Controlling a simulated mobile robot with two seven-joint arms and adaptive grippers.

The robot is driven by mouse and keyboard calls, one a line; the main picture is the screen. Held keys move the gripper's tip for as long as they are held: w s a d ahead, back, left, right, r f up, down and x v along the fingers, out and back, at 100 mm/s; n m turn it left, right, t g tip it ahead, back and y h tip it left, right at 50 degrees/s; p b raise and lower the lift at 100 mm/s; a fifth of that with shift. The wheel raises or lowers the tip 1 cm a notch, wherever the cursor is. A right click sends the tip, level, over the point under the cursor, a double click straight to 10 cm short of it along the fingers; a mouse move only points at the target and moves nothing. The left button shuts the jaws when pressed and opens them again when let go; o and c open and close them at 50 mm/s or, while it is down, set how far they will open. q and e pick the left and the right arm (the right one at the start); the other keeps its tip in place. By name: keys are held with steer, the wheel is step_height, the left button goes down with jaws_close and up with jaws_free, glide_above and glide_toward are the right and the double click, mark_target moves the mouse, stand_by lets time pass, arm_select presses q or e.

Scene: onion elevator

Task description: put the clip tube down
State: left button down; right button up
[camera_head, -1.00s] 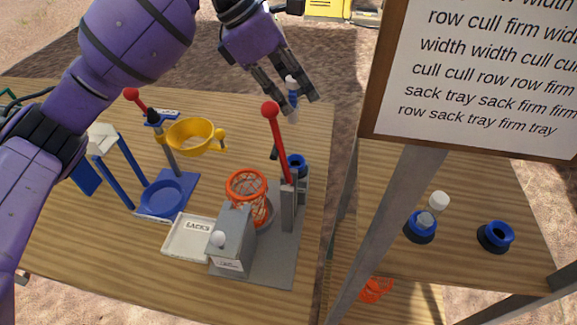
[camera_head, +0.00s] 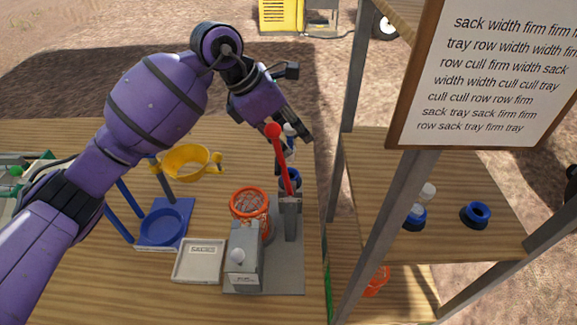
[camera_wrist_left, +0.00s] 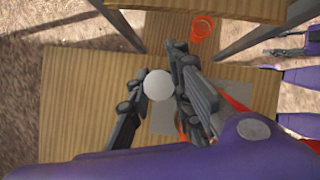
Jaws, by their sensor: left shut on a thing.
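The clip tube (camera_head: 290,151) is a small pale and blue tube with a white cap. My left gripper (camera_head: 292,137) is shut on it near the top, at the far right of the table. The red lever partly hides the tube. In the left wrist view its round white cap (camera_wrist_left: 158,85) shows between the two dark fingers. Just under the tube in the head view is a blue ring holder (camera_head: 290,180) on the grey stand; whether they touch I cannot tell. My right gripper seems to show at the right edge of the wrist view (camera_wrist_left: 287,52), its jaws unclear.
The red lever (camera_head: 283,170) rises close beside the tube. An orange basket (camera_head: 249,203), a white tray (camera_head: 199,261), a yellow cup (camera_head: 188,160) and a blue stand (camera_head: 163,226) are on the table. A shelf (camera_head: 450,180) with blue holders (camera_head: 477,214) stands at right, behind a post.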

mark_target(291, 156)
arm_select(q)
steer(key=shift+f, duration=3.35)
steer(key=shift+f, duration=0.35)
steer(key=c, duration=1.6)
jaws_free()
steer(key=shift+r, duration=0.1)
steer(key=shift+r, duration=0.4)
steer(key=v, duration=1.1)
steer(key=shift+a+r, duration=0.25)
steer(key=shift+a, duration=0.05)
